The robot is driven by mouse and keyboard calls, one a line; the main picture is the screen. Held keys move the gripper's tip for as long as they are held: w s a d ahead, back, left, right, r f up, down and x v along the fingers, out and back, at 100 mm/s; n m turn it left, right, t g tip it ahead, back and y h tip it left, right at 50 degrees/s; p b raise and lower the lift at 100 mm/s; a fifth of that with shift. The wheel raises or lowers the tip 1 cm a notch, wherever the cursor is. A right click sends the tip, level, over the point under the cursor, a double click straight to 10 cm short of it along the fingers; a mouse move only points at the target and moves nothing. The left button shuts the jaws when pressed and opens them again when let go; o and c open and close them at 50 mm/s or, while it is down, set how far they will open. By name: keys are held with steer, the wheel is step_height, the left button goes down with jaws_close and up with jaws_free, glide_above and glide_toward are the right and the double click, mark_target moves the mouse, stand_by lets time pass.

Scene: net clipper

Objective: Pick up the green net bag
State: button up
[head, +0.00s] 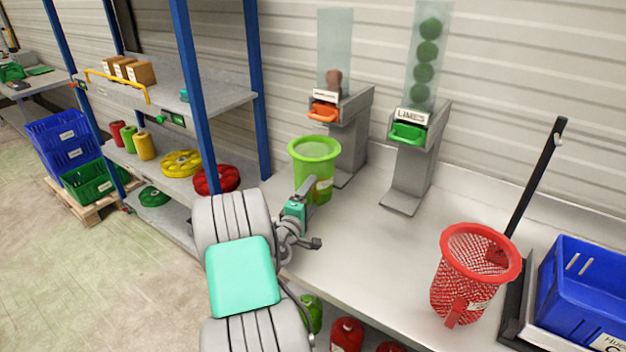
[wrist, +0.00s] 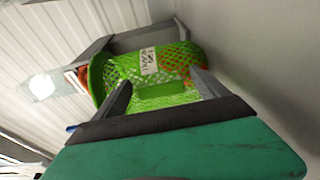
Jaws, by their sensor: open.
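The green net bag (head: 316,172) stands upright on the grey bench, with a round green rim at its top and a white label on its side. In the wrist view the green net bag (wrist: 128,75) lies ahead of the fingers, its label and a solid green tab facing me. Some orange shows through its mesh. My gripper (head: 312,212) is at the near side of the bag in the head view. In the wrist view my gripper (wrist: 160,90) is open, its two fingers on either side of the green tab. I cannot tell whether they touch it.
A red net bag (head: 462,290) stands on the bench (head: 370,255) at the right, beside a blue crate (head: 585,295). Dispensers with an orange handle (head: 324,112) and a green handle (head: 408,133) stand behind. A blue-post shelf (head: 195,90) is at left. The bench middle is clear.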

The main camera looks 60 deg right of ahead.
steer(key=c, duration=1.4)
steer(key=shift+c, duration=0.8)
steer(key=shift+r, duration=0.15)
